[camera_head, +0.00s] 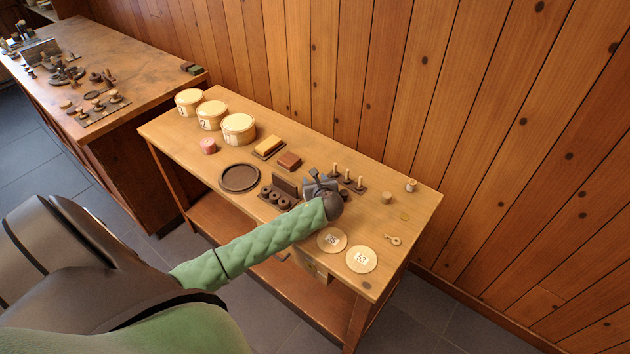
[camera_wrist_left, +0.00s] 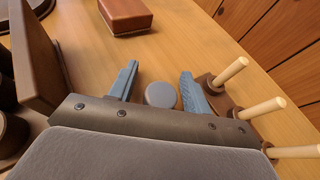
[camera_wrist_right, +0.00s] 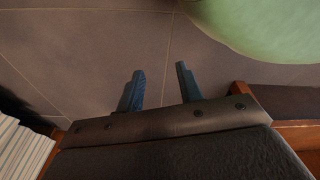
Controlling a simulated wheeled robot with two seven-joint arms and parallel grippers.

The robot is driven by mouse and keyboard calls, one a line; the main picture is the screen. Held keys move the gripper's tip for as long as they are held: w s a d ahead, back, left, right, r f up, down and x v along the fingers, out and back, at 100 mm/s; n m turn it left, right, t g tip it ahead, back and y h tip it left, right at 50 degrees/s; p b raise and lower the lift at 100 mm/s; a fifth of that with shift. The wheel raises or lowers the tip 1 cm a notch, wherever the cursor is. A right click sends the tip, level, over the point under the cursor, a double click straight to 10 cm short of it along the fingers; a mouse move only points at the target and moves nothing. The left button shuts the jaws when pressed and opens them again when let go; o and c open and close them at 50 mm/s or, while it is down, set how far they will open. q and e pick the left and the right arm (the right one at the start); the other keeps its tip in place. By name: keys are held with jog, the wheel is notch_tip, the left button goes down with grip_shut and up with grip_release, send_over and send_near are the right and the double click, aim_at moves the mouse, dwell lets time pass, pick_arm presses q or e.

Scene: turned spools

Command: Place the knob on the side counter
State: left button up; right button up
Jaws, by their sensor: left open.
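My left gripper (camera_head: 314,182) is over the work table, pointing down near its middle. In the left wrist view its two blue fingers (camera_wrist_left: 160,76) are open. A grey, round-topped piece (camera_wrist_left: 160,95), likely the knob, shows between them, with visible gaps to both fingers. In the head view the gripper and wrist largely hide that spot. My right gripper shows only in the right wrist view (camera_wrist_right: 160,78). It is open and empty over the floor. A second counter (camera_head: 133,58), likely the side counter, stands at the left of the head view.
Pegs on a block (camera_wrist_left: 235,71) stand close right of the left fingers. An upright brown board (camera_wrist_left: 37,60) is close left; a red-brown block (camera_wrist_left: 125,15) lies beyond. The table (camera_head: 205,165) also holds lidded tubs (camera_head: 239,127), a round tray (camera_head: 222,187) and labelled discs (camera_head: 361,270).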

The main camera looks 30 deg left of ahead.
pick_arm(q)
jog(key=shift+r, duration=0.1)
jog(key=shift+s+d, duration=0.1)
jog(key=shift+d, duration=0.05)
jog(key=b+v, duration=0.3)
jog(key=v, duration=0.7)
jog(key=shift+s+d+r, duration=0.15)
jog(key=shift+s+d, duration=0.1)
jog(key=shift+d, duration=0.05)
jog(key=shift+s+d+r, duration=0.25)
pick_arm(e)
jog(key=w+a+r, duration=0.2)
jog(key=w+r, duration=0.2)
jog(key=w, duration=0.1)
jog(key=shift+a+r, duration=0.15)
jog(key=shift+a, duration=0.2)
jog(key=shift+d, duration=0.1)
